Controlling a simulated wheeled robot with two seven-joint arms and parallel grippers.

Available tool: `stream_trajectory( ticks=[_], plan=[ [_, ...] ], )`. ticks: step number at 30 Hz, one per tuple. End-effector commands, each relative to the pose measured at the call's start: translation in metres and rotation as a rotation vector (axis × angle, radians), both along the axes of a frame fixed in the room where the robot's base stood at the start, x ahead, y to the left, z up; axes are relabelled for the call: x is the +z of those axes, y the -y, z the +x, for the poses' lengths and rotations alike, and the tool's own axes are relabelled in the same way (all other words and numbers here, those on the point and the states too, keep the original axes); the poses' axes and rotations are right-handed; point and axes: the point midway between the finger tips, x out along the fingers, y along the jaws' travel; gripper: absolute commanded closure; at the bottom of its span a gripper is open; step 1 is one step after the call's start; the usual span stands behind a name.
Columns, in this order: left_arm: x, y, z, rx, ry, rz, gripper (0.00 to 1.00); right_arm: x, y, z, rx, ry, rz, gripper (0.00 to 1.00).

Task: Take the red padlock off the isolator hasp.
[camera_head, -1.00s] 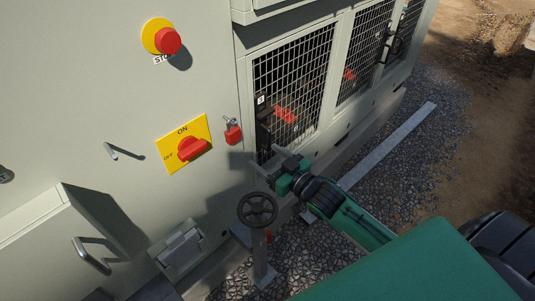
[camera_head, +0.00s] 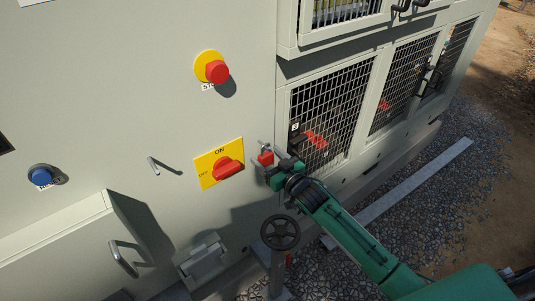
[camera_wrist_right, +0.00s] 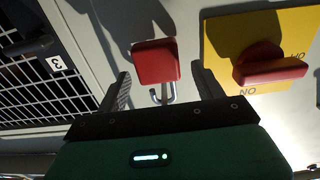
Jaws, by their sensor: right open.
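The red padlock (camera_head: 266,158) hangs from the small metal hasp (camera_head: 264,148) to the right of the red rotary isolator handle (camera_head: 229,168) on its yellow plate. My right gripper (camera_head: 276,173) is at the padlock, in front of the panel. In the right wrist view, which looks upside down, the padlock body (camera_wrist_right: 156,62) shows between the two spread fingers of the open right gripper (camera_wrist_right: 160,76), with a gap on each side. The grey shackle (camera_wrist_right: 165,94) shows below the body, partly hidden by the gripper. My left gripper is not in view.
A red stop button (camera_head: 217,72) sits above the isolator, and a blue button (camera_head: 41,176) at the left. A mesh grille (camera_head: 335,105) lies right of the padlock. A handwheel (camera_head: 280,232) stands below my right arm. A grey box (camera_head: 90,235) juts out at lower left.

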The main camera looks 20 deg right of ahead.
Motion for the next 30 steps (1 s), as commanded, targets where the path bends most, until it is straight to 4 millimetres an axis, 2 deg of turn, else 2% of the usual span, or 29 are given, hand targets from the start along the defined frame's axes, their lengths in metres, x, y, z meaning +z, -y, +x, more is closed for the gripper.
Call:
stream_trajectory(
  ticks=[4,13,20,21,22,27,28,30],
  plan=[
    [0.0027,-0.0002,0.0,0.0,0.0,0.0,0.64,0.0007,-0.0025,0.0076,0.0,0.001,-0.001,0.31],
    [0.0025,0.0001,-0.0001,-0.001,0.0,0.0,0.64,-0.0002,-0.0029,0.0084,0.0,0.0,-0.001,0.33],
    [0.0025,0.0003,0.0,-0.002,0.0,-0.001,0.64,-0.0002,-0.0028,0.0082,0.0,0.0,-0.001,0.78],
    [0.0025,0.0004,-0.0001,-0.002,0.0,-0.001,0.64,-0.0002,-0.0028,0.0082,0.0,0.0,-0.001,0.82],
    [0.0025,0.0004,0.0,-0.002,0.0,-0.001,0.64,-0.0002,-0.0028,0.0082,0.0,0.0,-0.001,0.63],
    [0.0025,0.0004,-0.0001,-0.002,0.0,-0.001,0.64,-0.0002,-0.0028,0.0082,0.0,0.0,-0.001,0.96],
    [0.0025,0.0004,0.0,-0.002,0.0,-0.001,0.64,-0.0002,-0.0028,0.0082,0.0,0.0,-0.001,1.0],
    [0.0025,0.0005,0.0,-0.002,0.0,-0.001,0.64,-0.0001,-0.0028,0.0082,0.0,0.0,-0.001,1.0]
  ],
)
